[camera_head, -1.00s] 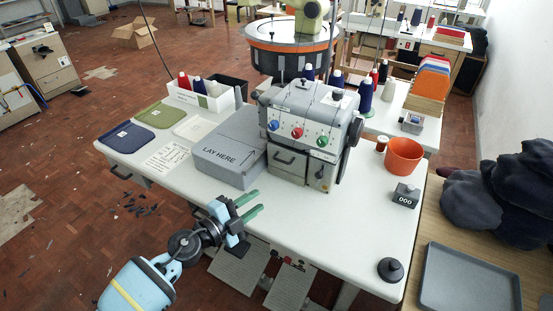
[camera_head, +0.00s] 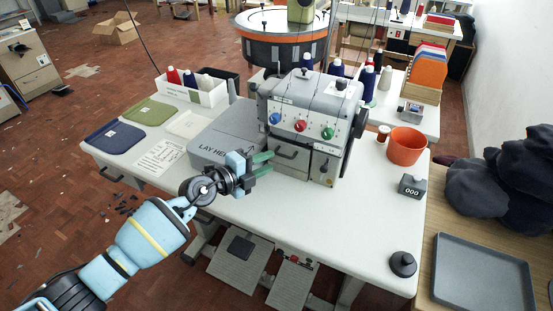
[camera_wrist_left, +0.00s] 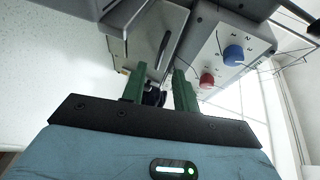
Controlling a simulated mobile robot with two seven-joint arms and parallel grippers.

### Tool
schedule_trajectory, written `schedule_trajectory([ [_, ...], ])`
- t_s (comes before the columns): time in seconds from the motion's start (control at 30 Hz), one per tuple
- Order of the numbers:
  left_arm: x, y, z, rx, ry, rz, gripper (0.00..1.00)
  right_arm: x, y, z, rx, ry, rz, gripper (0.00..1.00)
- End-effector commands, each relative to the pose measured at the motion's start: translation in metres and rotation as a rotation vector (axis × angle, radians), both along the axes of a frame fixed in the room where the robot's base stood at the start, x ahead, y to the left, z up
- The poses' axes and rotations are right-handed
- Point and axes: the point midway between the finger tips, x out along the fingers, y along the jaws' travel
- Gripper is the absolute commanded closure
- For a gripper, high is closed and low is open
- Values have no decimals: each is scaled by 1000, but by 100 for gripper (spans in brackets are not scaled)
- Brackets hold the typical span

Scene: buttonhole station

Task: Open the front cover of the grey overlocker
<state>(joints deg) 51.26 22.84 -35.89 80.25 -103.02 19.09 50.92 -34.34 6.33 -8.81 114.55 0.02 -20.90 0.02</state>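The grey overlocker (camera_head: 318,108) stands on the white table, with blue, red and green dials above its front cover (camera_head: 292,165). The cover looks shut. Its dark bar handle (camera_head: 286,154) is on the upper left of the cover. My left gripper (camera_head: 266,162) is at the front of the cover, its green fingertips just left of the handle. In the left wrist view the fingers (camera_wrist_left: 159,78) are apart; a dark bar handle (camera_wrist_left: 165,45) shows beyond them. A small dark part between the fingers is unclear, and I cannot tell whether they touch anything. My right gripper is not in view.
An orange bin (camera_head: 407,143), a small counter block (camera_head: 412,186) and a black knobbed object (camera_head: 403,263) stand to the right. The table front (camera_head: 330,225) is clear.

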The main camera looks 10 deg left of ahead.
Motion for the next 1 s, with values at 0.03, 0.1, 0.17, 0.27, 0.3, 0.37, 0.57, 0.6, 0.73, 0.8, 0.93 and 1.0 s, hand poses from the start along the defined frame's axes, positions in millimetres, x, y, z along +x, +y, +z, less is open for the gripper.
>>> schedule_trajectory([
  [0.03, 6, -6, -6, -2, 4, 0, 70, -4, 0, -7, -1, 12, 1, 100],
  [0.1, 13, -13, -8, -1, 4, -1, 70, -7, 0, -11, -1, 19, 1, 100],
  [0.17, 19, -17, -9, 0, 4, -1, 70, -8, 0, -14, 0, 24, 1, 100],
  [0.27, 26, -23, -10, 0, 3, 0, 70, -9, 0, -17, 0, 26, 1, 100],
  [0.3, 28, -25, -10, 1, 2, 0, 70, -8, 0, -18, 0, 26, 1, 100],
  [0.37, 31, -27, -10, 0, 1, 0, 70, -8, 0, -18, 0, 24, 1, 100],
  [0.57, 33, -28, -9, 0, 0, 0, 70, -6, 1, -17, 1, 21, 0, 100],
  [0.6, 33, -28, -8, 0, 0, 0, 70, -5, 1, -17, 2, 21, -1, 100],
  [0.73, 32, -28, -8, 0, 0, 0, 77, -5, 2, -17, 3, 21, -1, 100],
  [0.8, 32, -28, -8, 0, 0, 0, 86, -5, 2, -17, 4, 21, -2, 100],
  [0.93, 32, -28, -8, 0, 0, 0, 100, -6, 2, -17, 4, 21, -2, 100],
  [1.0, 32, -28, -8, 0, 0, 0, 100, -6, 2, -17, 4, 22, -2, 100],
])
